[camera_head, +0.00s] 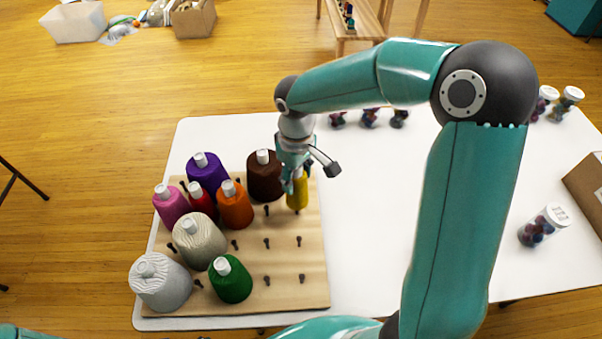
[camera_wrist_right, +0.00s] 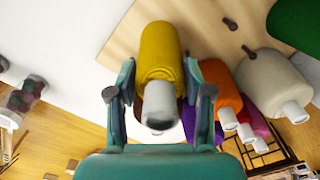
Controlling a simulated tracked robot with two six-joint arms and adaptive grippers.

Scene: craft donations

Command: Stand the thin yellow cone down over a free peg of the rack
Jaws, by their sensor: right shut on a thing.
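My right gripper (camera_head: 294,176) is shut on the thin yellow cone (camera_head: 299,193) near the rack's far right corner. The cone looks upright. In the right wrist view the cone (camera_wrist_right: 161,52) sits between the two fingers (camera_wrist_right: 162,98), its white tip towards the camera. A dark peg end shows just below the cone's lower edge; I cannot tell whether the cone is clear of it. The wooden rack (camera_head: 313,265) has several free pegs, among them a middle one (camera_head: 267,243) and a right one (camera_head: 299,241). My left gripper is out of view.
A brown cone (camera_head: 262,178) stands close left of the gripper. Purple (camera_head: 206,173), orange (camera_head: 235,207), cream (camera_head: 200,241), green (camera_head: 230,282) and other cones fill the rack's left.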

